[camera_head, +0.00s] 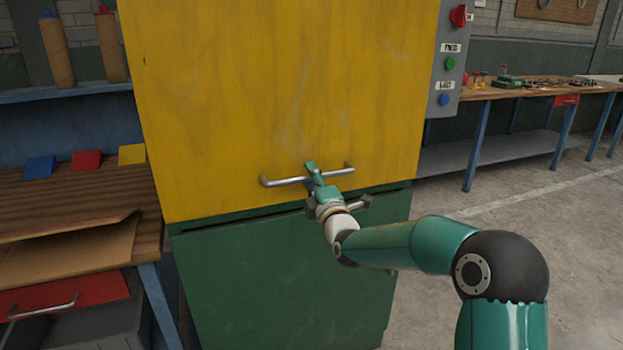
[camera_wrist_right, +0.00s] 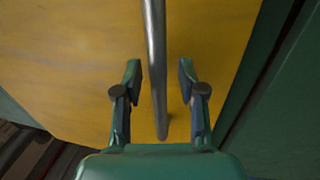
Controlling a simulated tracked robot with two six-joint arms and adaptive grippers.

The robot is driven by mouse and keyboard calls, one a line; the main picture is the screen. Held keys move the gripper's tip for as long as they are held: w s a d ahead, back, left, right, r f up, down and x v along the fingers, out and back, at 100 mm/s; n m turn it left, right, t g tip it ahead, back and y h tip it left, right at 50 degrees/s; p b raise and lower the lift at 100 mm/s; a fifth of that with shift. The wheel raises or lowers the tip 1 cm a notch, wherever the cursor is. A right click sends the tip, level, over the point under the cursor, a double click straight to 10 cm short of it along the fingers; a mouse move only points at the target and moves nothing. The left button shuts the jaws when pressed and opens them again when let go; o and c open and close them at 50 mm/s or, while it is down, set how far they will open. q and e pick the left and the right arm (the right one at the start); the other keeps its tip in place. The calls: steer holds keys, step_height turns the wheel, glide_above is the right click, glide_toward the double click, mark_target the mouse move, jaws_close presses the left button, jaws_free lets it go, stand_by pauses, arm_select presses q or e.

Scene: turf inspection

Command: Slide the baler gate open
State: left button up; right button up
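The yellow baler gate (camera_head: 270,90) is a large upright panel above a green lower body (camera_head: 290,280). A horizontal silver bar handle (camera_head: 285,181) is fixed low on the gate. My right gripper (camera_head: 312,172) is at the middle of the handle. In the right wrist view the handle (camera_wrist_right: 156,60) runs between the two fingers of my right gripper (camera_wrist_right: 159,82), with a gap on both sides, so it is open around the bar. The gate's lower edge sits close to the green body. My left gripper is not in view.
A grey control panel (camera_head: 445,65) with red, green and blue buttons is right of the gate. A wooden workbench (camera_head: 530,92) stands at the back right. At left are a wooden table with cardboard (camera_head: 70,245) and a red drawer (camera_head: 60,295). The concrete floor (camera_head: 570,220) at right is clear.

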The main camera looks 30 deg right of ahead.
mark_target(306, 82)
jaws_close()
steer(key=shift+f, duration=0.1)
step_height(306, 82, up, 21)
steer(key=p, duration=0.9)
steer(key=shift+d+f, duration=0.1)
step_height(306, 82, up, 21)
steer(key=p, duration=1.6)
steer(key=shift+f, duration=0.1)
steer(key=shift+o, duration=0.5)
jaws_free()
steer(key=shift+f, duration=0.1)
